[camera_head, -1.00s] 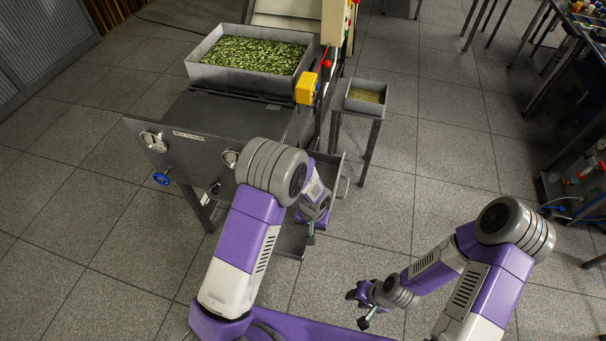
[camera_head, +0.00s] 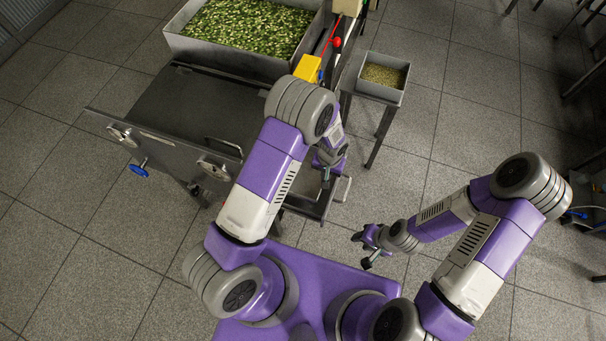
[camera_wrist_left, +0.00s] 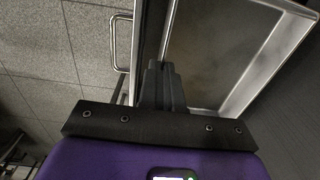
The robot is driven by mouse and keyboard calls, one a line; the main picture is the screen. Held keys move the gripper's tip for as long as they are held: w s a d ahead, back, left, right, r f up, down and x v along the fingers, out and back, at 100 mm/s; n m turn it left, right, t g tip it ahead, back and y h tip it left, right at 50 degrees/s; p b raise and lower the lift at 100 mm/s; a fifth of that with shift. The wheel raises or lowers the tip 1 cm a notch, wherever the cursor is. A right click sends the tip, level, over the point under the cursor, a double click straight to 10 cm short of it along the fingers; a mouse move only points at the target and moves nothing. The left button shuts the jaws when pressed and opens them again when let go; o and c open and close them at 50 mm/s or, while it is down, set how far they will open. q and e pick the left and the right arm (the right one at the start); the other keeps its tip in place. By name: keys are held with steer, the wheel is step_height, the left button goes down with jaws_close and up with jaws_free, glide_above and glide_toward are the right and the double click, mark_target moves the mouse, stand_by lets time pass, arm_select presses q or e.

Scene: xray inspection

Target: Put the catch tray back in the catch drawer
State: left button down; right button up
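An open metal drawer (camera_head: 312,204) sticks out low under the machine, with a bar handle (camera_head: 344,188) on its right side. In the left wrist view a metal tray-like box with a bright rim (camera_wrist_left: 275,72) lies just right of the fingers; I cannot tell whether it is the catch tray or the drawer itself. My left gripper (camera_head: 326,178) is at the drawer, partly hidden by its arm. In the left wrist view its fingers (camera_wrist_left: 162,85) are close together at a thin metal wall; a grip is unclear. My right gripper (camera_head: 364,249) is open and empty over the floor.
A small tray of grain (camera_head: 393,90) stands on a stand behind the drawer. A large bin of green pieces (camera_head: 173,42) sits on the machine. A wide metal panel with round fittings (camera_head: 160,150) faces left of my arm.

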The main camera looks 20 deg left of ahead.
mark_target(303, 178)
arm_select(q)
step_height(303, 178, down, 11)
steer(key=shift+s+r+b, duration=0.1)
steer(key=shift+r+b, duration=0.1)
steer(key=shift+b, duration=0.8)
steer(key=a, duration=0.3)
steer(key=shift+a+r, duration=0.3)
steer(key=shift+a, duration=0.05)
steer(key=a, duration=0.4)
steer(key=shift+w+a, duration=0.2)
steer(key=shift+a, duration=0.05)
steer(key=shift+f, duration=0.5)
steer(key=shift+d+f, duration=0.1)
steer(key=shift+d, duration=0.05)
steer(key=shift+f+b, duration=0.2)
steer(key=shift+b, duration=0.25)
steer(key=c, duration=1.3)
jaws_free()
steer(key=shift+c, duration=0.2)
